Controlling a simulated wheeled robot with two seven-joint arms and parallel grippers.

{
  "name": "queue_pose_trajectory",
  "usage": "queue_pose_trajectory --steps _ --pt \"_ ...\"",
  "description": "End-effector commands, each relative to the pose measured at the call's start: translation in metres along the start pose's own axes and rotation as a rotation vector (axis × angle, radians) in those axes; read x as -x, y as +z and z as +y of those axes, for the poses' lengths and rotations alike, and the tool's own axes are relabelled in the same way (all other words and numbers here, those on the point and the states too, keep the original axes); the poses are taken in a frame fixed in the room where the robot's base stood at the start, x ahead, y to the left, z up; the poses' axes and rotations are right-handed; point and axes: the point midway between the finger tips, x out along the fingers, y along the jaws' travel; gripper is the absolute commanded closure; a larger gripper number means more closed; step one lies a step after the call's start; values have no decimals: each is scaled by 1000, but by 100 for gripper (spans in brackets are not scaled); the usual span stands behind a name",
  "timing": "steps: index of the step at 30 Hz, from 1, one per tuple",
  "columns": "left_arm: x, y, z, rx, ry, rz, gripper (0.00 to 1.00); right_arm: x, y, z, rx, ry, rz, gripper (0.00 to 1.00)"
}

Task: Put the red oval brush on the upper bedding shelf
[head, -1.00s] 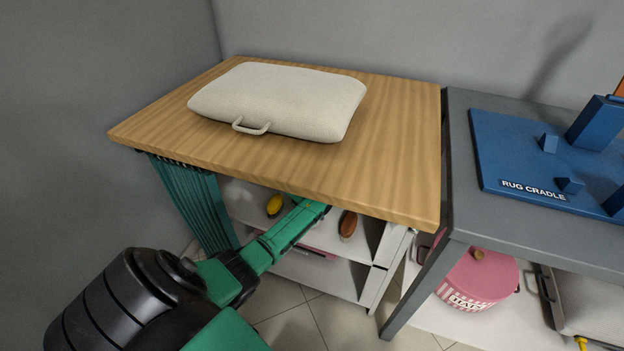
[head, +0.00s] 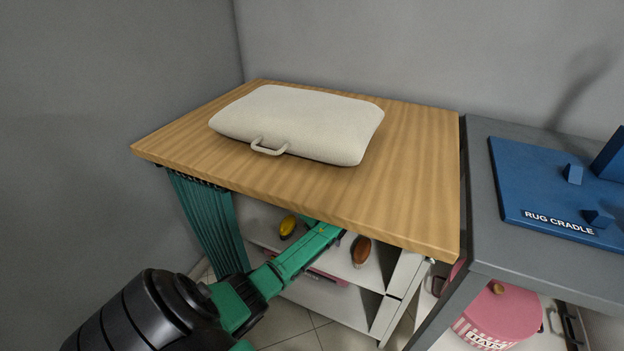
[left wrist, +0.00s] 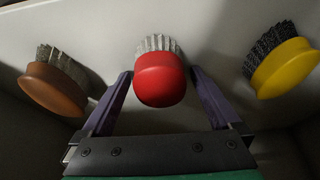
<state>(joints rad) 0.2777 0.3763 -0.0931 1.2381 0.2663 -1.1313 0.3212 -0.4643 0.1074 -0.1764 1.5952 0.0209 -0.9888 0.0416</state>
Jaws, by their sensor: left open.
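The red oval brush (left wrist: 160,82) with pale bristles shows in the left wrist view, between the two fingers of my left gripper (left wrist: 162,74). The fingers are open, one on each side of it; I cannot tell whether either touches it. In the head view my left arm reaches under the wooden tabletop (head: 420,170) into the white shelf unit (head: 408,275), and its gripper and the red brush are hidden there. I cannot tell which shelf is the upper bedding shelf. My right gripper is not in view.
A yellow brush (head: 288,226) and a brown brush (head: 361,250) flank my arm on the white shelf. A cushion (head: 300,122) lies on the tabletop. A green curtain (head: 212,220) hangs at left. A grey table (head: 482,220) with a blue rug cradle (head: 520,180) stands at right, a pink pot (head: 500,315) below.

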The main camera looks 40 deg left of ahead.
Motion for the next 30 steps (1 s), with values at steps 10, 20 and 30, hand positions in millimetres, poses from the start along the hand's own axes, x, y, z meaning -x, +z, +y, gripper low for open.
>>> queue_pose_trajectory --steps 10,20,30 --pt "36 48 0 0 0 -4 3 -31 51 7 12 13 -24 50" --pt "57 105 0 1 0 -1 3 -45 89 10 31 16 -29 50" --pt "58 110 0 1 0 1 3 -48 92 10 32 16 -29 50"
